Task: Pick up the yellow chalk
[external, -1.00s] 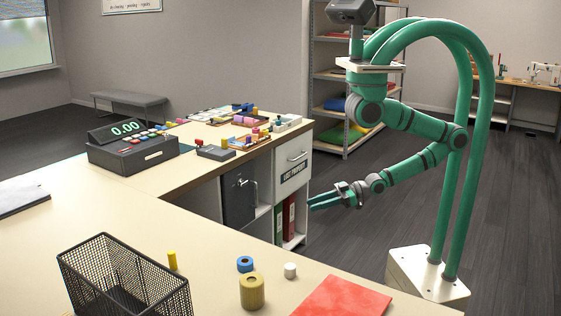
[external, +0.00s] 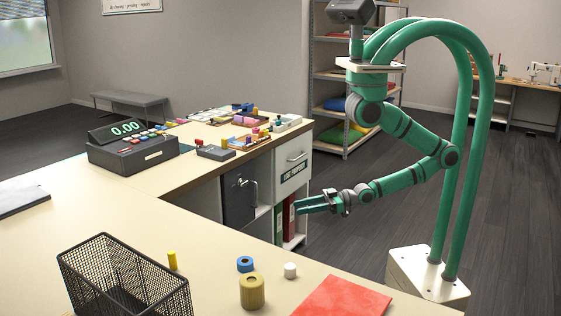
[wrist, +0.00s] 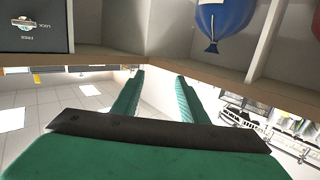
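A small yellow cylinder (external: 172,260), which looks like the yellow chalk, stands upright on the near counter beside the black mesh basket in the external view. My gripper (external: 299,204) is well away from it, beyond the counter's far edge and in front of the shelf unit under the back counter. In the wrist view my gripper's two green fingers (wrist: 158,76) are apart with nothing between them. The yellow cylinder does not show in the wrist view.
A cash register (external: 132,150) and several small items crowd the back counter.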

